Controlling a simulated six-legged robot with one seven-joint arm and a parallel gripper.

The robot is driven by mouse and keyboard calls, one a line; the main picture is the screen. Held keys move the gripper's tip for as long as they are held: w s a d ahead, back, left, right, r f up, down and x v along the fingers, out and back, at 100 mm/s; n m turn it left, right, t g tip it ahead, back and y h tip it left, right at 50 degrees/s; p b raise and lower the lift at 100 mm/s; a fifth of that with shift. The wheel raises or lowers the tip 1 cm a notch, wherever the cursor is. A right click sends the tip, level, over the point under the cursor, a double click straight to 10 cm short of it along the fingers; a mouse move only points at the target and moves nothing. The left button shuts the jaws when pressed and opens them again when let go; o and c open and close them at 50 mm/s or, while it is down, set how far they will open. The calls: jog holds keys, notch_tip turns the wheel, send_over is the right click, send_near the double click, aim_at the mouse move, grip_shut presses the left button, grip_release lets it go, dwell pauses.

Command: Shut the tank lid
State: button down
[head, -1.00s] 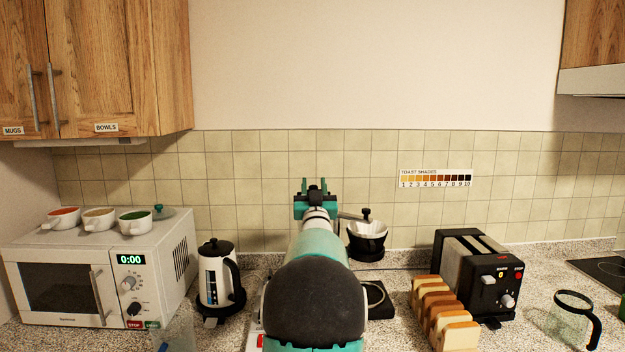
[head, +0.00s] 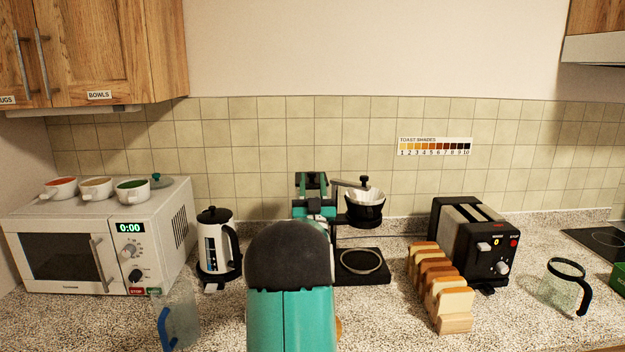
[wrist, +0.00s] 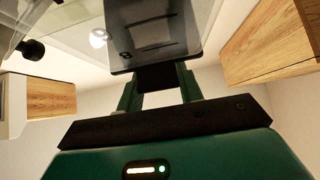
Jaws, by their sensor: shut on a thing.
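The coffee maker stands at the back middle of the counter, mostly behind my arm in the head view. Its black filter basket (head: 364,211) and its base with a round plate (head: 361,262) show to the right of my arm. My gripper (head: 311,183) is at the maker's upper left. In the wrist view, my gripper (wrist: 160,86) is shut on a dark tab at the edge of a smoky, see-through panel, which looks like the tank lid (wrist: 152,30). The panel rises beyond the fingertips. The tank itself is hidden, and I cannot tell the lid's exact angle.
A white kettle (head: 213,250) and microwave (head: 70,258) stand to the left. Toast slices (head: 452,302) and a black toaster (head: 476,250) stand to the right. A jug with a blue handle (head: 181,318) is at the front left, and a glass jug (head: 560,287) is at the right.

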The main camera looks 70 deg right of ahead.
jog(key=shift+f, duration=0.15)
jog(key=c, duration=0.9)
grip_release()
jog(key=shift+a, duration=0.1)
jog(key=v, duration=1.3)
jog(key=shift+s+a+f, duration=0.15)
jog(key=shift+a+f, duration=0.1)
